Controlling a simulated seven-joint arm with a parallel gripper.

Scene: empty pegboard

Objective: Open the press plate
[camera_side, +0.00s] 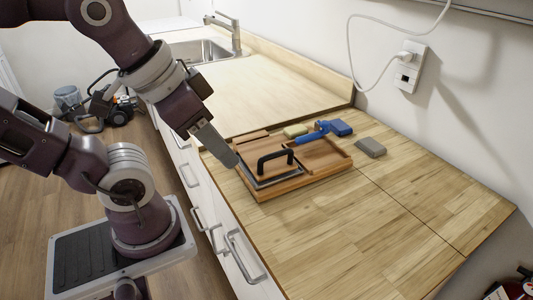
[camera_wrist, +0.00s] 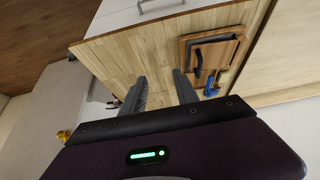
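The press (camera_side: 325,172) is a shallow wooden tray on the counter, and it also shows in the wrist view (camera_wrist: 236,36). Its press plate (camera_side: 268,168) is a wooden panel with a grey metal edge and a black arched handle (camera_side: 275,156) on top. The plate looks to lie flat in the left part of the tray. The handle shows in the wrist view (camera_wrist: 199,65), right of the fingers. My gripper (camera_wrist: 158,84) is open and empty, fingers apart. In the side view my gripper (camera_side: 232,160) is just left of the plate; its exact gap is unclear.
A blue-handled tool (camera_side: 312,136) lies at the tray's back edge. A yellowish block (camera_side: 295,131) and a grey block (camera_side: 370,148) sit behind and right. The wall with a socket (camera_side: 409,66) bounds the counter's back. The counter's front right (camera_side: 380,230) is clear.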

